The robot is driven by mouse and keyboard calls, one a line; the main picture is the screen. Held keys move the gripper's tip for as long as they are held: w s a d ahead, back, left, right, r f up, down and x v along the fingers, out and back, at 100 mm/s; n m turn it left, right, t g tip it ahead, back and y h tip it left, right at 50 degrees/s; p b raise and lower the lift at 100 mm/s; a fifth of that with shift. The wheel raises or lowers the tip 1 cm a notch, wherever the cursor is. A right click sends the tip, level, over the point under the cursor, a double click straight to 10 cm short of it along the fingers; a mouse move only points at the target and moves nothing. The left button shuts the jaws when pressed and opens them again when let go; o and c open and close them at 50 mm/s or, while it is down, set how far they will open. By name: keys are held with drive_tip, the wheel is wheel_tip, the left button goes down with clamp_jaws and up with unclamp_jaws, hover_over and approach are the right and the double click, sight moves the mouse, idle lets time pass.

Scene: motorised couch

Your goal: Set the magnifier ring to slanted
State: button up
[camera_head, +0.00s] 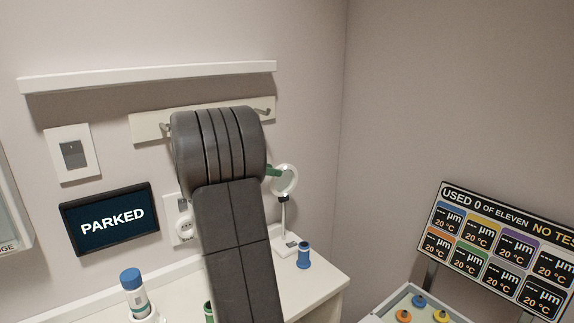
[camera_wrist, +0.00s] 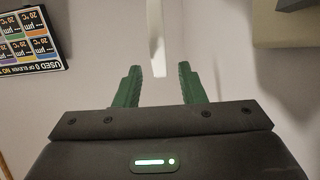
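The magnifier ring (camera_head: 285,180) is a round white-rimmed lens on a thin white post that stands on a white counter (camera_head: 322,278). In the head view it faces the camera and its tilt is hard to judge. A green fingertip of my gripper (camera_head: 272,171) shows at the ring's left edge; the rest is hidden behind my dark arm. In the wrist view my gripper (camera_wrist: 159,70) has its two green fingers apart. A pale upright strip (camera_wrist: 155,38) lies between them, with gaps on both sides; it may be the magnifier, seen edge-on.
A blue spool-shaped piece (camera_head: 304,255) stands right of the magnifier base. A blue-capped bottle (camera_head: 134,292) stands at left. A wall shelf (camera_head: 150,76), hook rail (camera_head: 149,127) and "PARKED" screen (camera_head: 109,218) are behind. A sign board (camera_head: 497,247) stands at right.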

sight(296, 171)
drive_tip(key=x, duration=0.2)
drive_tip(key=p+x, duration=0.1)
drive_tip(key=x, duration=0.1)
drive_tip(key=r+x, duration=0.1)
drive_tip(key=x, duration=0.1)
drive_tip(key=shift+d+p, duration=0.1)
drive_tip(key=shift+p, duration=0.25)
drive_tip(key=shift+w+d+f, duration=0.35)
clamp_jaws()
